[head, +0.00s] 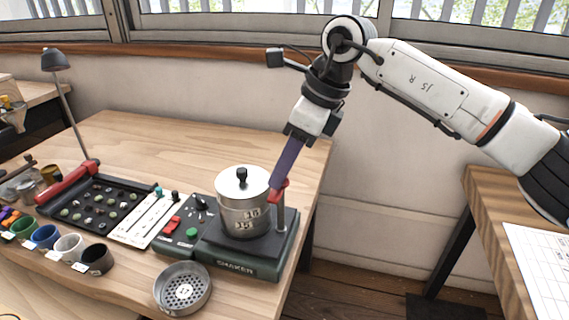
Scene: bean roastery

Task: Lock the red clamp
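The red clamp (282,188) sits at the top of a grey post at the right of the shaker (238,268). It is level with the upper part of the metal sieve stack (243,216), which stands on the shaker under a lid with a black knob. My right gripper (276,187) comes down from above, and its dark purple fingers reach the clamp. The fingers cover part of the clamp, so I cannot tell whether they touch it or how far apart they are. My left gripper is not in view.
A loose round sieve (183,289) lies at the table's front edge. Left of the shaker are a control panel with a red switch (173,224), a black bean tray (98,207) and several cups. The table (190,140) behind them is clear. Another table stands at the right.

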